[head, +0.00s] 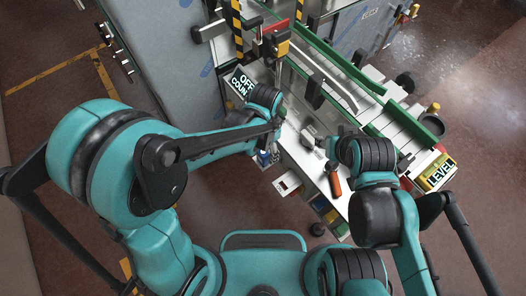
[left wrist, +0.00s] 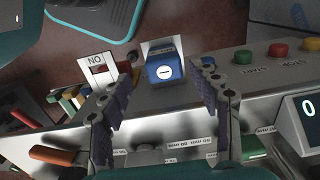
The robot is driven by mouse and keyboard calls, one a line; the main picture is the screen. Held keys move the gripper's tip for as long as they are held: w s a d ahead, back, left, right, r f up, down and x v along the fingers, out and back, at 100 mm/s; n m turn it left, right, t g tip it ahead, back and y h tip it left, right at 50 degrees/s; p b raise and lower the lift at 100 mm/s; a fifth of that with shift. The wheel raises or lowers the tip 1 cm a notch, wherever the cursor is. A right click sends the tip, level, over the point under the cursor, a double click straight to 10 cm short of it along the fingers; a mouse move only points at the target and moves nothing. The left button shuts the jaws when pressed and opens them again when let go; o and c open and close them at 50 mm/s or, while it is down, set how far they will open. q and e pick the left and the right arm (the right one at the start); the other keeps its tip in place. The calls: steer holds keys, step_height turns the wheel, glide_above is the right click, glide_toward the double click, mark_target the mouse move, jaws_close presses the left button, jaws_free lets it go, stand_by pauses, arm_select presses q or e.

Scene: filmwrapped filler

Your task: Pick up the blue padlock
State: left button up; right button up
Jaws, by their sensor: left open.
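The blue padlock (left wrist: 165,68) shows in the left wrist view as a blue block with a round white mark on its front face. It is at the edge of a pale machine panel. My left gripper (left wrist: 163,84) is open, with one finger on each side of the padlock in the picture; no contact is visible. In the head view a small blue patch (head: 263,157) below my left wrist looks like the padlock, mostly hidden. My right gripper (head: 312,138) is over the machine top; its fingers are too small to read.
A white NO card (left wrist: 97,62) is left of the padlock. Green (left wrist: 243,57), red and yellow buttons are to its right. An orange-red handle (left wrist: 52,155) lies lower left. In the head view, a conveyor with green rails (head: 335,62) runs behind the machine top.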

arm_select(q)
steer(key=f, duration=0.1)
steer(key=f+b, duration=0.1)
steer(key=f, duration=0.3)
steer(key=shift+w+a+b, duration=0.15)
steer(key=shift+a+b, duration=0.15)
steer(key=shift+b, duration=0.05)
steer(key=c, duration=1.4)
steer(key=shift+o, duration=0.3)
